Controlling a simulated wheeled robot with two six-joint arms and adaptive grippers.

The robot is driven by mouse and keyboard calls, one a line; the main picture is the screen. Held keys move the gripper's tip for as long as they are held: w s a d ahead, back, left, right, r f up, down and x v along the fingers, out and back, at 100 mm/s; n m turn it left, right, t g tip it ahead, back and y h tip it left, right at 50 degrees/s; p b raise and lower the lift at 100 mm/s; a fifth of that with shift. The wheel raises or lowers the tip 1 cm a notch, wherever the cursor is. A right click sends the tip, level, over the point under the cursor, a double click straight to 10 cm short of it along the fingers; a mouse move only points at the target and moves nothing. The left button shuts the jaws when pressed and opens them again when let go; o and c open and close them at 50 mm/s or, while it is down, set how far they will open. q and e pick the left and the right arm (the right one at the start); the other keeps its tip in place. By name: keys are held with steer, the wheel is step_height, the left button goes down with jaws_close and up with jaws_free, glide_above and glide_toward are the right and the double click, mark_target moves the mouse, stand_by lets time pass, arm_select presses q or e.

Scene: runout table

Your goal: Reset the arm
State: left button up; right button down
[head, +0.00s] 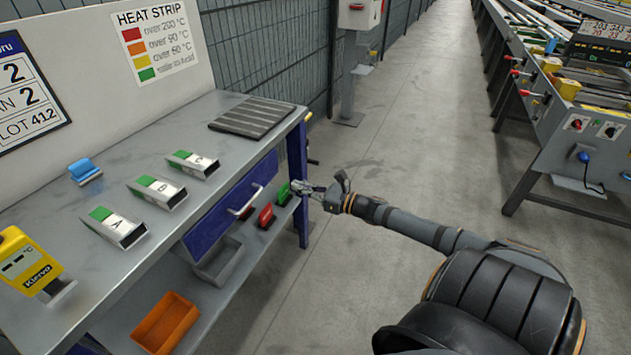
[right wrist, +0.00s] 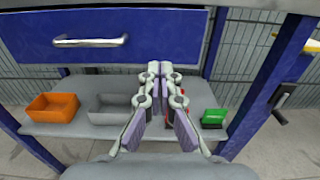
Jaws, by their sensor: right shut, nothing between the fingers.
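My right gripper (head: 303,188) is shut and empty. In the head view it is at the right end of the workbench (head: 95,238), in front of the bench leg. My right arm reaches to it from the lower right. In the right wrist view the closed fingers (right wrist: 160,72) point toward the space between the blue drawer (right wrist: 110,35) and the lower shelf (right wrist: 75,131). The fingers partly hide a red item (right wrist: 184,100) behind them. My left gripper is in neither view.
The lower shelf holds an orange bin (right wrist: 53,107), a grey bin (right wrist: 107,108) and a green item (right wrist: 214,117). The drawer handle (right wrist: 90,41) sticks out. A crank handle (right wrist: 281,97) is beside the bench leg. Open floor (head: 400,130) lies right of the bench.

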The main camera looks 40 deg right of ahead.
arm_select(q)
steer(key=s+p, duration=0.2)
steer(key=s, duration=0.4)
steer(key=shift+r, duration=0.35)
arm_select(e)
steer(key=v, duration=0.4)
steer(key=shift+s, duration=0.15)
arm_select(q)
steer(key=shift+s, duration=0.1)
